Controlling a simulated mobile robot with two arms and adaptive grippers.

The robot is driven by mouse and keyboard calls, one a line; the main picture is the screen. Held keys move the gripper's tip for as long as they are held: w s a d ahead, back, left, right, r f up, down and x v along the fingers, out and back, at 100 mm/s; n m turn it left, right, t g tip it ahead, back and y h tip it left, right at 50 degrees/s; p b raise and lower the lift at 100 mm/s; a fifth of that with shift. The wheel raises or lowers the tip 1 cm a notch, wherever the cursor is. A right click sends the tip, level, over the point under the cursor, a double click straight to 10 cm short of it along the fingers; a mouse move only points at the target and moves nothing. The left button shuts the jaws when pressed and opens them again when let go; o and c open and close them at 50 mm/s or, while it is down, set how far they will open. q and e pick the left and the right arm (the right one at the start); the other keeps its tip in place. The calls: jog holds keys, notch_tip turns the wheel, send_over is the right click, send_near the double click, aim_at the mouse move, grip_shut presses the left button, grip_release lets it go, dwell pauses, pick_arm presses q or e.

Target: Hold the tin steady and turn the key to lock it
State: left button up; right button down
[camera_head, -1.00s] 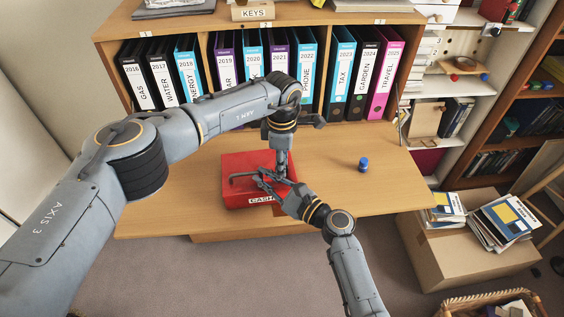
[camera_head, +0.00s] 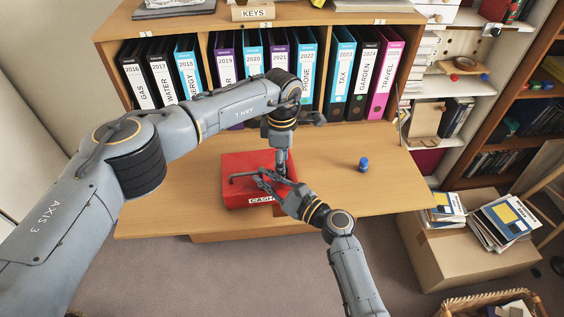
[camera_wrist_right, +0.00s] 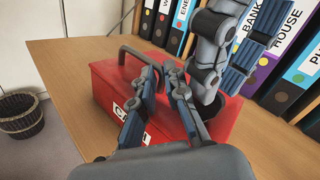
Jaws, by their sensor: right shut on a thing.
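The red cash tin (camera_head: 238,166) lies on the desk, its lid facing up. A grey bar handle (camera_head: 243,176) stands on the lid and also shows in the right wrist view (camera_wrist_right: 137,57). My right gripper (camera_head: 265,180) comes in from the front right. In its wrist view, the fingertips (camera_wrist_right: 161,76) close around the near end of the handle. My left gripper (camera_head: 281,162) points down at the right part of the tin. Its fingertips are partly hidden, and I cannot tell what they touch. I cannot make out the key.
A small blue object (camera_head: 363,164) stands on the desk (camera_head: 335,185) to the right. Ring binders (camera_head: 342,75) line the shelf behind. A cardboard box (camera_head: 470,250) with books is at the right. Both arms crowd the space above the tin, while the desk's right side is mostly clear.

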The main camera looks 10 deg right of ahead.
pick_arm(q)
jog(key=shift+r, duration=3.65)
pick_arm(e)
jog(key=shift+f, duration=0.1)
jog(key=c, duration=1.3)
grip_release()
